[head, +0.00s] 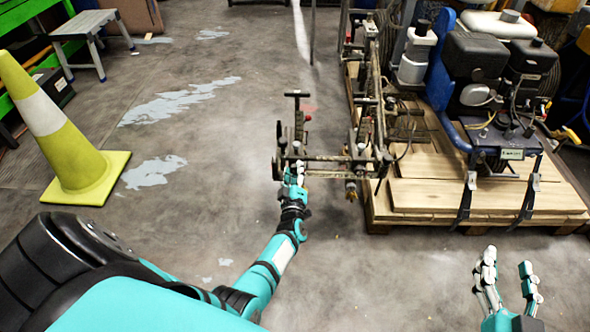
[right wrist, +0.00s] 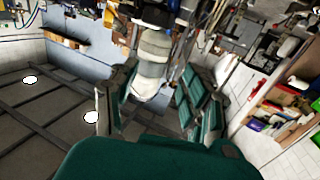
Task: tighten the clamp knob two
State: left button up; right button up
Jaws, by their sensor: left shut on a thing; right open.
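The line striper's clamp frame (head: 330,158), a set of dark metal bars with several small knobs, reaches out left of the machine. My left gripper (head: 297,172) is at the near left end of this frame, shut on a small part there. That part looks like a clamp knob, but the fingers hide most of it, and I cannot tell its number. My right gripper (head: 508,280) is open and empty at the lower right, well apart from the striper. Its fingers (right wrist: 155,105) also show in the right wrist view.
The blue and black striper (head: 488,70) stands strapped on a wooden pallet (head: 470,195) at the right. A yellow cone (head: 65,135) stands at the left, with a grey step stool (head: 85,25) behind it. The concrete floor between them is clear.

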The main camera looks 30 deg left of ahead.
pick_arm(q)
jog(key=shift+d+f+m, duration=0.1)
jog(key=shift+m, duration=0.9)
pick_arm(e)
jog(key=shift+s+d+f+g, duration=0.15)
jog(key=shift+f+g, duration=0.25)
jog(key=shift+f, duration=0.3)
jog(key=shift+s+d+f+g, duration=0.15)
jog(key=shift+f+g, duration=0.25)
jog(key=shift+f, duration=0.25)
pick_arm(q)
jog(key=o, duration=1.1)
jog(key=shift+o, duration=0.2)
